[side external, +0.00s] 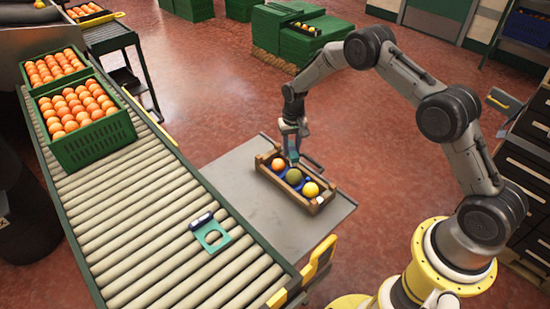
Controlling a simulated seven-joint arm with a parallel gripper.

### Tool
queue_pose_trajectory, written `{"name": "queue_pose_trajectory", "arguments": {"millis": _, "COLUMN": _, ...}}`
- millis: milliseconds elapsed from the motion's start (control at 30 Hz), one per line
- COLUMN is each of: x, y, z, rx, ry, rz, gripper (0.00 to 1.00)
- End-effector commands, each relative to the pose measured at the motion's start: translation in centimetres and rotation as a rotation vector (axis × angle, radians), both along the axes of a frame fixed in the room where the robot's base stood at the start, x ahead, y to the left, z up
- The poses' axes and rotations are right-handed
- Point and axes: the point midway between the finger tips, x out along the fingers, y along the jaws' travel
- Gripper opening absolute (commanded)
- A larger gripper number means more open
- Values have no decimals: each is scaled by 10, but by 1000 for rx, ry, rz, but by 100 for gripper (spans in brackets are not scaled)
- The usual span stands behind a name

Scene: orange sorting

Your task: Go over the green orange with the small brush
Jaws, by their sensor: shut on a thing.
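A small wooden crate (325,204) on the grey table holds three fruits in a row. The orange one (278,164) is at the left, the dark green orange (294,176) in the middle and the yellow one (310,189) at the right. My gripper (292,135) points down above the back of the crate, shut on a slim teal-blue thing that looks like the small brush (293,153). Its lower end is just above or behind the green orange. I cannot tell whether it touches the fruit.
The grey table (235,195) has free room left of the crate. A small pale item (320,200) is at the wooden crate's right end.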

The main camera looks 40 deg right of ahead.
Motion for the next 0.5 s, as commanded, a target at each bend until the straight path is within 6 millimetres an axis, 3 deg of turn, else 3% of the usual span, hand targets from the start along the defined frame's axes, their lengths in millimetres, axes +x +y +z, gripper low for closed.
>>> {"name": "queue_pose_trajectory", "arguments": {"millis": 133, "x": -4, "y": -14, "z": -5, "rx": 0, "ry": 7, "rz": -28, "gripper": 0}}
{"name": "queue_pose_trajectory", "arguments": {"millis": 500, "x": -4, "y": -15, "z": -29, "rx": 1, "ry": 8, "rz": -29, "gripper": 0}}
